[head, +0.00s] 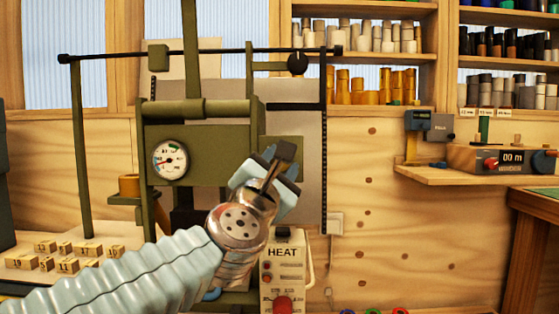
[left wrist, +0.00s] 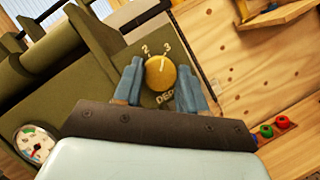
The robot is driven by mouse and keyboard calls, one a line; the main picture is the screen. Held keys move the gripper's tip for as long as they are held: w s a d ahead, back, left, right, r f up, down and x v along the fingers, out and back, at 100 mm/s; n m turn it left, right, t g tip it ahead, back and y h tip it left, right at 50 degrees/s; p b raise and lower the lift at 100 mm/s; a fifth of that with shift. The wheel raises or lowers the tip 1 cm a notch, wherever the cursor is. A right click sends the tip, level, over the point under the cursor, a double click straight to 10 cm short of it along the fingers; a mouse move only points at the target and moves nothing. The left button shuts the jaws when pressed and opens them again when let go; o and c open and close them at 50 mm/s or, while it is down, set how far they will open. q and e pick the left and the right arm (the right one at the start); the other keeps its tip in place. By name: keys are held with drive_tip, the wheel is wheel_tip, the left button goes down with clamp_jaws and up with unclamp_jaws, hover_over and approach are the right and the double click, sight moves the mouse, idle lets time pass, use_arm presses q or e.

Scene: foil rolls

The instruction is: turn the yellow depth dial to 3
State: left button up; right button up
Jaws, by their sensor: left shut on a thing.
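The yellow depth dial (left wrist: 160,73) sits on the olive machine's panel in the left wrist view, with the numbers 2 and 3 above it and partly covered lettering below. Its pale mark points up, at or close to the 3; the exact alignment is hard to read. My left gripper (head: 276,168) is at the right side of the olive machine (head: 205,140) in the head view, where it hides the dial. In the left wrist view its two blue fingers (left wrist: 160,88) stand on either side of the dial, shut on it. My right gripper is not in view.
A round gauge (head: 170,159) is on the machine's front. A HEAT unit (head: 284,255) stands below my left gripper. Numbered wooden blocks (head: 67,265) lie at the left. Shelves of foil rolls (head: 375,84) and a wall shelf (head: 470,178) with a display device are at the right.

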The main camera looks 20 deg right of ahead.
use_arm(q)
drive_tip(key=shift+r+m+g+h+p, duration=0.1)
drive_tip(key=shift+m+g+h+p, duration=0.2)
drive_tip(key=shift+m+g+p, duration=0.7)
drive_tip(key=shift+m+t+b, duration=0.3)
drive_tip(key=shift+m+t, duration=0.1)
drive_tip(key=o, duration=1)
drive_tip(key=shift+s+a, duration=0.1)
drive_tip(key=b+v, duration=0.3)
drive_tip(key=v, duration=1)
drive_tip(key=shift+s+a+f, duration=0.15)
drive_tip(key=shift+s+f, duration=0.05)
drive_tip(key=shift+s, duration=0.05)
